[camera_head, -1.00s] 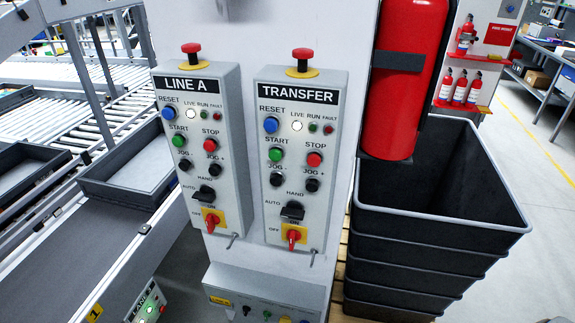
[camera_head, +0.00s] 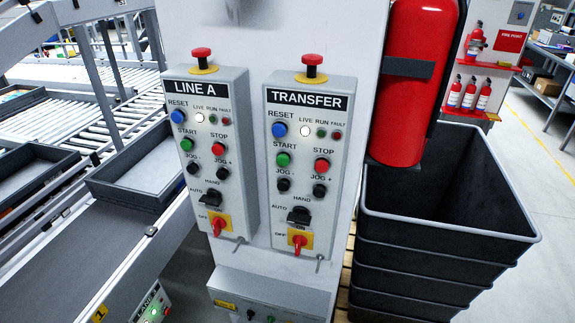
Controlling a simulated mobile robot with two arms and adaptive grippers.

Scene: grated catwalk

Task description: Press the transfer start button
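The TRANSFER control box (camera_head: 305,185) is mounted on a white column, right of the LINE A box (camera_head: 211,165). Its green start button (camera_head: 283,159) sits below the blue reset button (camera_head: 279,130) and left of the red stop button (camera_head: 321,165). A red mushroom button (camera_head: 312,62) tops the box. The white LIVE lamp (camera_head: 307,130) looks lit; the run and fault lamps look dark. A black hand/auto selector (camera_head: 299,214) and a red rotary switch (camera_head: 299,240) are lower down. Neither of my grippers shows in the head view.
A red fire extinguisher (camera_head: 410,85) hangs right of the TRANSFER box, above stacked dark crates (camera_head: 450,238). A roller conveyor with grey trays (camera_head: 140,180) runs along the left. Another panel (camera_head: 270,300) is below the two boxes. The space before the boxes looks clear.

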